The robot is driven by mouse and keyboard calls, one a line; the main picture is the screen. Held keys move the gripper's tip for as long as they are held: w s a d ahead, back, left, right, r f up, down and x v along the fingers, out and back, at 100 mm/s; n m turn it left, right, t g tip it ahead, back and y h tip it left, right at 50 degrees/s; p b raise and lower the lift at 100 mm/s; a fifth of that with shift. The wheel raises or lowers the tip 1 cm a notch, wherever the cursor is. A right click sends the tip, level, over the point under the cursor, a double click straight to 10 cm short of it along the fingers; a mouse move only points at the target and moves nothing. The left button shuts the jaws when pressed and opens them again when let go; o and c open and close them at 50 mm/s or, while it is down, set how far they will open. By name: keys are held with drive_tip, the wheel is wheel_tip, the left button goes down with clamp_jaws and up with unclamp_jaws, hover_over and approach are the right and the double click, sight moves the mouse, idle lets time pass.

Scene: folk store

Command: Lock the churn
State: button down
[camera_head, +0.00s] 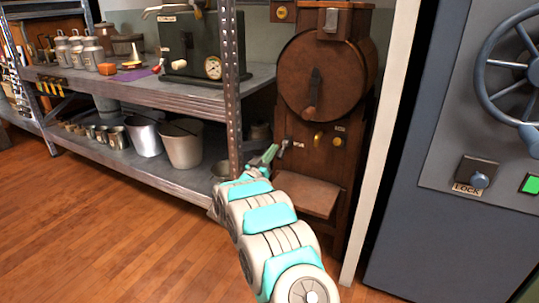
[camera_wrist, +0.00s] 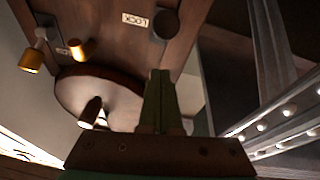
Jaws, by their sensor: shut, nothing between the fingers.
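The churn (camera_head: 322,75) is a dark wooden cabinet with a round drum and a crank handle, standing at the centre right in the head view. The drum (camera_wrist: 95,95) also shows in the wrist view. A small lock knob (camera_head: 285,143) sits at the left of the panel below the drum. In the wrist view the dark lock knob (camera_wrist: 166,24) is beside a label reading LOCK (camera_wrist: 134,19). My gripper (camera_head: 271,152) is shut and empty, close to the lock knob. Its fingertips (camera_wrist: 160,74) appear just short of the knob; I cannot tell whether they touch.
Brass knobs (camera_head: 319,136) sit to the right on the churn panel. A metal shelf post (camera_head: 231,90) stands close left of my gripper. Buckets (camera_head: 181,145) fill the lower shelf. A grey safe (camera_head: 450,220) with its own LOCK knob is at the right. The wooden floor is clear.

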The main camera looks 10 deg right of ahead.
drive_tip(key=r+v, duration=0.1)
drive_tip(key=v, duration=0.9)
drive_tip(key=shift+s+a, duration=0.15)
drive_tip(key=shift+a, duration=0.2)
drive_tip(key=shift+r, duration=0.1)
drive_tip(key=w+a+r+n+g+y+p, duration=0.1)
drive_tip(key=a+r+n+y, duration=0.3)
drive_tip(key=y, duration=0.6)
drive_tip(key=s+a+r+n+g+y+p, duration=0.1)
drive_tip(key=s+a+g+y, duration=0.15)
drive_tip(key=s, duration=0.35)
drive_tip(key=s+a+r+n+g+y, duration=0.1)
drive_tip(key=s+a+g+y, duration=0.15)
drive_tip(key=s, duration=0.35)
drive_tip(key=s+d+g, duration=0.4)
drive_tip(key=s+d, duration=0.1)
drive_tip(key=s, duration=1.1)
drive_tip(key=s+d+g+h+p, duration=0.1)
drive_tip(key=s+d+g, duration=0.3)
drive_tip(key=s, duration=1.2)
drive_tip(key=s+d+g+h+p, duration=0.1)
drive_tip(key=s+d+g, duration=0.3)
drive_tip(key=s, duration=1.2)
drive_tip(key=shift+d+f+g, duration=0.2)
drive_tip(key=shift+d+g, duration=0.1)
drive_tip(key=shift+d, duration=0.5)
